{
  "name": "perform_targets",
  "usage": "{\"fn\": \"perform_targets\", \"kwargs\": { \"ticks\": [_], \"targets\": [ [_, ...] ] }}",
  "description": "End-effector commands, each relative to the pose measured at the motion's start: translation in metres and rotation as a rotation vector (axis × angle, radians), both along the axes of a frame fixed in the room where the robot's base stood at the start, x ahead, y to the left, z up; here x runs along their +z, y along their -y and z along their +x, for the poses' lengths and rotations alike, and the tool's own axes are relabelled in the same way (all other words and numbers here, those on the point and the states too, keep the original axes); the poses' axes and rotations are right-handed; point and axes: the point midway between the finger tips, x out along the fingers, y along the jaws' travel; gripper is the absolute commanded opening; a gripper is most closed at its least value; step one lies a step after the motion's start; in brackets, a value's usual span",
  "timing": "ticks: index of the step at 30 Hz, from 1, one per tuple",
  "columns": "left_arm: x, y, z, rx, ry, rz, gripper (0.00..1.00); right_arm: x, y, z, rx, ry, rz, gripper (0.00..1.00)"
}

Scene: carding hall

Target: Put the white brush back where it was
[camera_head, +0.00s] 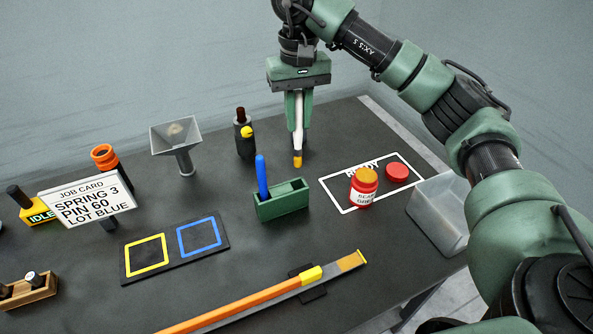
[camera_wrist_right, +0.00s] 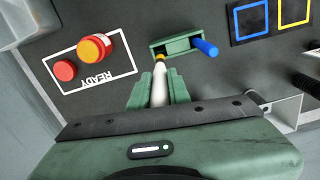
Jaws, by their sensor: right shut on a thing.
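My right gripper (camera_head: 298,117) is shut on the white brush (camera_head: 298,143), which hangs upright with its yellow tip down. The brush also shows between the fingers in the right wrist view (camera_wrist_right: 159,88). The green holder (camera_head: 284,205) stands on the table, nearer the front than the brush. A blue brush (camera_head: 262,177) stands in the holder's left part; its right part looks empty. In the head view the white brush's tip is above and a little right of the holder, apart from it. My left gripper is not in view.
A red jar (camera_head: 363,188) and a red button (camera_head: 397,172) are by the white READY outline, with a clear bin (camera_head: 438,218) to the right. A dark bottle (camera_head: 244,140) and grey funnel (camera_head: 177,140) stand left. An orange-handled bar (camera_head: 265,298) lies in front.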

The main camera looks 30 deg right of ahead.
Motion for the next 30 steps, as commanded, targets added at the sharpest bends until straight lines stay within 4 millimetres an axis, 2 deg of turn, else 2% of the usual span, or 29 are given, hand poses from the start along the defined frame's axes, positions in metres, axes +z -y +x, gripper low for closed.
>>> {"fn": "perform_targets", "kwargs": {
  "ticks": [1,3,10,18,24,30],
  "targets": [
    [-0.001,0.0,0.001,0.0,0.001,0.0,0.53,-0.016,-0.001,-0.001,0.002,-0.007,0.002,0.0],
    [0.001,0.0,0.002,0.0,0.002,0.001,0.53,-0.033,-0.001,-0.001,0.0,-0.007,0.001,0.0],
    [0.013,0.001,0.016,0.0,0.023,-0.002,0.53,-0.081,0.0,-0.001,0.0,-0.003,0.0,0.0],
    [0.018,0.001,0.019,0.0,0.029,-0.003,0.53,-0.103,0.0,0.0,-0.001,0.0,0.0,0.0],
    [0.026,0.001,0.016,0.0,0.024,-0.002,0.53,-0.13,0.0,-0.001,-0.001,-0.002,0.001,0.0],
    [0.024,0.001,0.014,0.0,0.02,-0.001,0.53,-0.135,0.0,0.0,-0.001,0.002,0.0,0.0]
  ]
}}
